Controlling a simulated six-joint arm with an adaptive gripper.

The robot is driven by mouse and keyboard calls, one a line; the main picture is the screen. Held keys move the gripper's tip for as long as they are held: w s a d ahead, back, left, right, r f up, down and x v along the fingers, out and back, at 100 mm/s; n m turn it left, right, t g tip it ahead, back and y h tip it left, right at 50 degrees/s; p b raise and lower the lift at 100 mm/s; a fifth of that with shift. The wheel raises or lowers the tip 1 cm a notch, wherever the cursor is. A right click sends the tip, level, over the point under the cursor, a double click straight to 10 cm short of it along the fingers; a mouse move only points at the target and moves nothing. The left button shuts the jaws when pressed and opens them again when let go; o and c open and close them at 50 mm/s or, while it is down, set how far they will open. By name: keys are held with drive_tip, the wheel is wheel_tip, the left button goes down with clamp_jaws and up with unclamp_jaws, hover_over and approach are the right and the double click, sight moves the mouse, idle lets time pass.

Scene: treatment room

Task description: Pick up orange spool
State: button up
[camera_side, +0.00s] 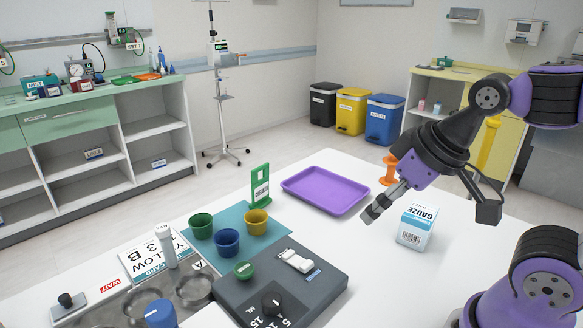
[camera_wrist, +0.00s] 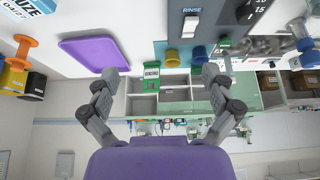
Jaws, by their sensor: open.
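The orange spool (camera_side: 389,170) stands upright on the white table, just right of the purple tray, partly hidden behind my gripper in the side view. In the wrist view the orange spool (camera_wrist: 22,46) shows at the far left, well outside the space between the fingers. My gripper (camera_side: 376,206) is open and empty above the table, between the purple tray and the gauze box, nearer the side camera than the spool.
A gauze box (camera_side: 413,232) stands close to the right of my gripper. The purple tray (camera_side: 326,190) lies to the left. A green stand (camera_side: 260,187), several cups on a teal mat (camera_side: 216,253) and a grey device (camera_side: 322,290) occupy the left and front.

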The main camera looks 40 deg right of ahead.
drive_tip(key=m+h, duration=0.5)
drive_tip(key=m, duration=0.4)
hover_over(392, 158)
drive_tip(key=s+a, duration=0.2)
drive_tip(key=s, duration=0.1)
wheel_tip(392, 158, down, 4)
drive_tip(key=shift+g, duration=0.5)
drive_tip(key=x, duration=0.5)
drive_tip(key=shift+s, duration=0.15)
drive_tip(key=x, duration=0.6)
drive_tip(key=shift+a, duration=0.15)
